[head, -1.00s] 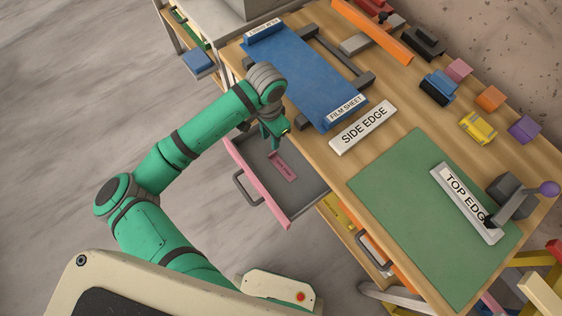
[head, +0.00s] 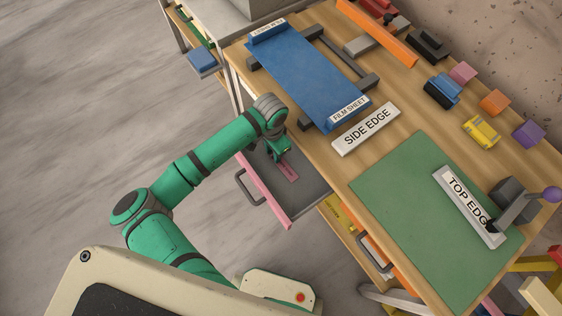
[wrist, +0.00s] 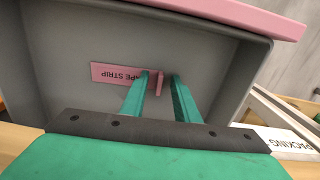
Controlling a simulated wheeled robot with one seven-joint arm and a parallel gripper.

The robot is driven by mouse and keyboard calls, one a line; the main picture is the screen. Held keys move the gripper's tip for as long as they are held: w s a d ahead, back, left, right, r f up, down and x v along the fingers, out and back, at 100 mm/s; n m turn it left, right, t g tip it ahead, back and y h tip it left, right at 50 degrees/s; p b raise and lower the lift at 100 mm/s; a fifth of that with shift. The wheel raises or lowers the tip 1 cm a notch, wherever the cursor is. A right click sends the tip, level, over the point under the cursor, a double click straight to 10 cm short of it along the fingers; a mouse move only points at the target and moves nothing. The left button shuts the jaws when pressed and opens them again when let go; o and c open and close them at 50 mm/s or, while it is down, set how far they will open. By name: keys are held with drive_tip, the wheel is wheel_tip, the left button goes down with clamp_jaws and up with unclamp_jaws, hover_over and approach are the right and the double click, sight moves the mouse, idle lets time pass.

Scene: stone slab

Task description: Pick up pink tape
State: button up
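The pink tape (head: 289,173) lies flat on the floor of the open grey drawer with a pink front (head: 265,188). In the wrist view the tape (wrist: 112,74) carries the lettering "TAPE STRIP", partly hidden by my left finger. A small pink upright tab (wrist: 159,83) stands at its right end, between my fingers. My gripper (head: 280,157) is inside the drawer, over the tape's far end. In the wrist view my gripper (wrist: 162,79) is open, its two green fingers on either side of the tab with a gap on the right. I cannot tell whether the left finger touches it.
The drawer's walls surround my gripper closely. The wooden worktop (head: 330,165) edge is just right of my arm's end. On it are a blue film sheet (head: 305,75), a "SIDE EDGE" block (head: 366,128) and a green mat (head: 430,220). Open floor lies to the left.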

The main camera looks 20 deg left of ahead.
clamp_jaws()
idle(0.3)
